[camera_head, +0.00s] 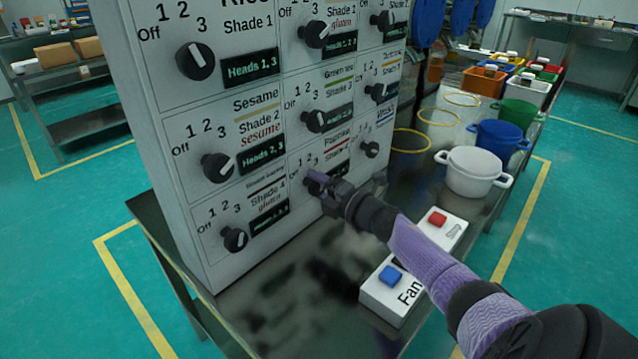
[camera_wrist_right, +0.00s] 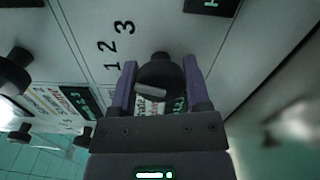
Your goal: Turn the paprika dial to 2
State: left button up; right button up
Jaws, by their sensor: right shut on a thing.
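The control panel (camera_head: 222,105) carries rows of black dials, each marked Off, 1, 2, 3. The paprika dial sits in the lower row, under the red-striped Paprika label (camera_head: 338,136), and is mostly hidden by my right gripper (camera_head: 318,184). In the right wrist view, the black dial (camera_wrist_right: 158,72) sits between the two purple fingers of my right gripper (camera_wrist_right: 160,88), which is shut on it. A pale pointer line crosses the dial's face; I cannot tell for sure which mark it points at. The numbers 1, 2, 3 (camera_wrist_right: 114,48) show beside it. My left gripper is not in view.
Other dials stand close by, such as the Sesame dial (camera_head: 217,167) and the Shade 4 gluten dial (camera_head: 235,239). A white box with a blue Fan button (camera_head: 391,275) and a red button (camera_head: 437,218) lies under my right arm. A white pot (camera_head: 472,172) stands right.

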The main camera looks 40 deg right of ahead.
dwell(0.3)
jog(key=o, duration=1.3)
jog(key=shift+c, duration=0.2)
jog(key=shift+s, duration=0.1)
